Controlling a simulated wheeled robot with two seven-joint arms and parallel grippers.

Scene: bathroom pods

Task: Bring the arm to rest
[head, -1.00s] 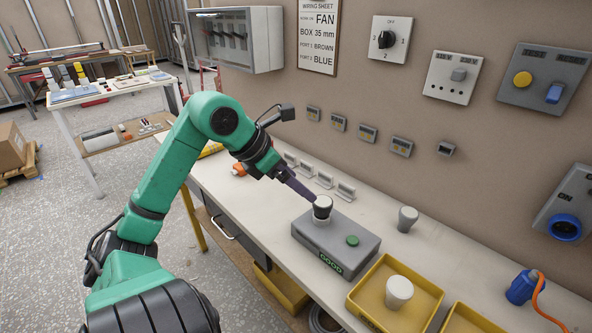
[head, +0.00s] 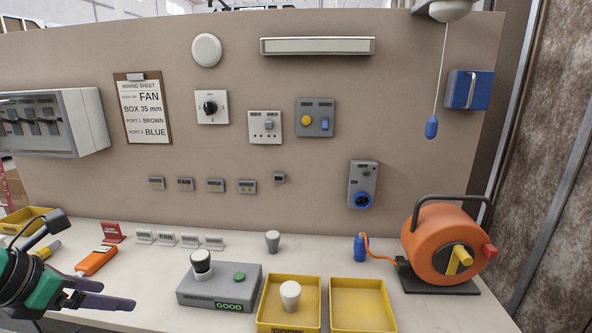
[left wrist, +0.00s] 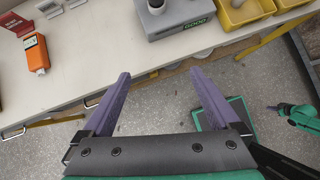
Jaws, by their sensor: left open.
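My left gripper (head: 108,298) is at the lower left of the head view, at the bench's front edge and left of the grey tester box. In the left wrist view its two purple fingers (left wrist: 152,100) are spread apart with nothing between them. They point toward the bench's front edge, with grey floor below. The grey tester box (head: 222,290) has a lit GOOD label and a green button, and a white and black lamp-like piece stands on it. The gripper is apart from the box.
The bench top (head: 150,262) holds an orange meter (head: 97,260), a white-topped piece (head: 272,241), a yellow tray (head: 270,312) with another white piece (head: 290,291), an empty yellow tray (head: 388,312) and an orange cable reel (head: 432,252). The wall carries switches and sockets.

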